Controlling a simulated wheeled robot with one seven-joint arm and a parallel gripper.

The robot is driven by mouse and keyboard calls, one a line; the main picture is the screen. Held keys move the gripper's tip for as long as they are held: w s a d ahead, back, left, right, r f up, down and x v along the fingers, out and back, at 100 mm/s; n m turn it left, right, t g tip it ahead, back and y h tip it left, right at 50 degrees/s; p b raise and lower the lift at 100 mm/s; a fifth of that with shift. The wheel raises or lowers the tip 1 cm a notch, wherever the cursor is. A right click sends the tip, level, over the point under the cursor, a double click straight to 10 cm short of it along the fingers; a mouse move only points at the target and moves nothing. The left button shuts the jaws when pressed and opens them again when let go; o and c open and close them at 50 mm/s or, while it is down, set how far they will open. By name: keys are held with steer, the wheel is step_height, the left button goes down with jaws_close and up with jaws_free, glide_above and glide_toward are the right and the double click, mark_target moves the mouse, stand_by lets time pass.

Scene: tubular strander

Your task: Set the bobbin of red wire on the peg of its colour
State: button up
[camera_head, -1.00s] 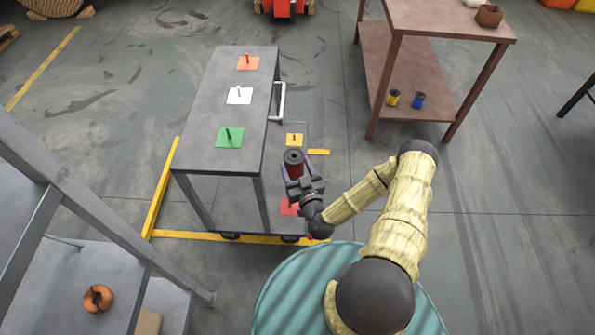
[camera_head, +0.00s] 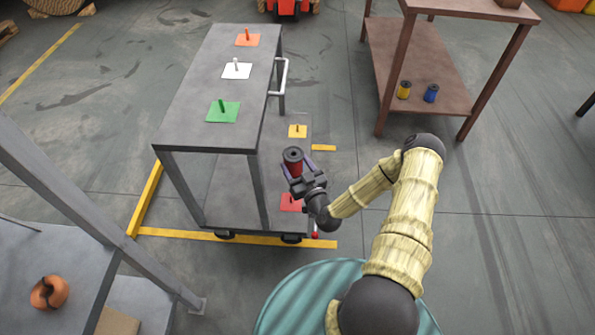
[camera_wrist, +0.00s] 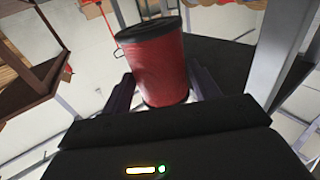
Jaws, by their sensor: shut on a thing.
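My gripper (camera_head: 297,168) is shut on the bobbin of red wire (camera_head: 294,163), which has dark end flanges and is held roughly upright. In the wrist view the red bobbin (camera_wrist: 158,68) sits between the two fingers. The red square with its peg (camera_head: 291,202) is on the trolley's lower shelf, just below my gripper and partly hidden by it. The bobbin is in the air, apart from that peg. A yellow square with a peg (camera_head: 298,131) is farther back on the same shelf.
The trolley's top (camera_head: 205,95) carries green (camera_head: 223,111), white (camera_head: 237,70) and orange (camera_head: 247,39) squares with pegs. The top and a leg (camera_head: 260,190) stand close left of my gripper. A brown table (camera_head: 440,70) holds yellow (camera_head: 404,90) and blue (camera_head: 431,93) bobbins.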

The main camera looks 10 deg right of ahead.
steer(key=w+f+y+b, duration=0.1)
steer(key=w+f+b, duration=0.1)
steer(key=f+b, duration=0.6)
steer(key=w+f+n+g+y+b, duration=0.1)
steer(key=w+f+b, duration=0.2)
steer(key=f+b, duration=0.6)
steer(key=shift+w+b, duration=0.35)
steer(key=shift+b, duration=0.9)
steer(key=shift+w+d+r, duration=0.1)
steer(key=shift+s+f+b, duration=0.2)
steer(key=shift+f+b, duration=1.65)
steer(key=shift+f, duration=1.05)
steer(key=shift+p, duration=0.4)
